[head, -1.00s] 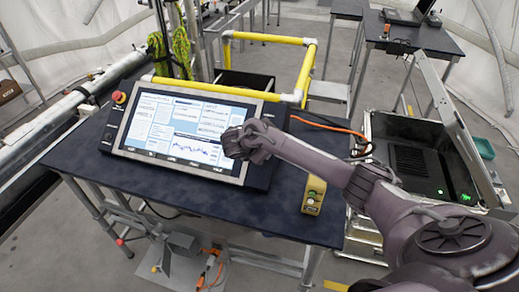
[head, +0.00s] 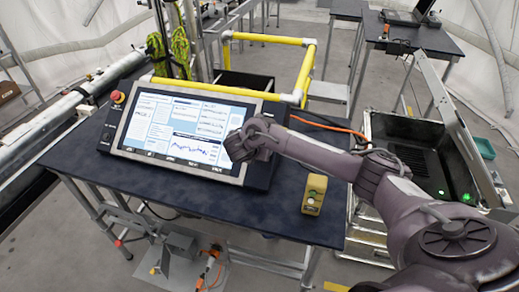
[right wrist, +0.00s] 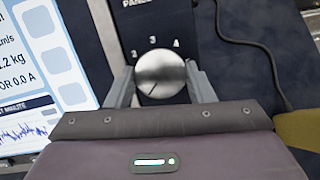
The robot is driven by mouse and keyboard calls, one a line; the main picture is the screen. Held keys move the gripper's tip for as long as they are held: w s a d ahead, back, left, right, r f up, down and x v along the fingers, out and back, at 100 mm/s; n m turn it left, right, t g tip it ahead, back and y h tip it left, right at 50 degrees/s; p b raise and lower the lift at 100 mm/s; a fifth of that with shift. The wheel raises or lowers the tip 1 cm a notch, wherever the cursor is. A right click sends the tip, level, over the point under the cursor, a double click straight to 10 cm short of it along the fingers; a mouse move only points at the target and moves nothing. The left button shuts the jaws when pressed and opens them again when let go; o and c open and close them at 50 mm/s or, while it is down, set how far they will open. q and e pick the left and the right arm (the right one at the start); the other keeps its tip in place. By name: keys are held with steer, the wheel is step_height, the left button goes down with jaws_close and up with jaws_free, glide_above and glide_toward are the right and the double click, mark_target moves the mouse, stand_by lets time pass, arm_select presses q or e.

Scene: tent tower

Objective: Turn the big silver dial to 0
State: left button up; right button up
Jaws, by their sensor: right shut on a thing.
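The big silver dial (right wrist: 160,74) is on the dark panel beside the screen, seen in the right wrist view. The numbers 3 and 4 show above it, with another mark to their left that is hard to read. A short dark line shows on its lower face; I cannot tell which number it is set to. My right gripper (right wrist: 161,82) is shut on the dial, with one finger on each side. In the head view my right gripper (head: 243,146) is at the screen's right edge and hides the dial. My left gripper is not in view.
The tilted console screen (head: 175,130) stands on the dark table (head: 190,192), with a red button (head: 118,97) at its left. A yellow box (head: 314,194) stands on the table to the right, below my forearm. Yellow rails (head: 268,38) rise behind.

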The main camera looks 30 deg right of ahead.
steer(key=o, duration=1)
steer(key=shift+c, duration=0.2)
steer(key=shift+a+r, duration=0.1)
steer(key=shift+a, duration=0.05)
steer(key=p+v, duration=0.1)
steer(key=v, duration=0.6)
steer(key=shift+s+r, duration=0.2)
steer(key=shift+r, duration=0.05)
steer(key=shift+a, duration=0.15)
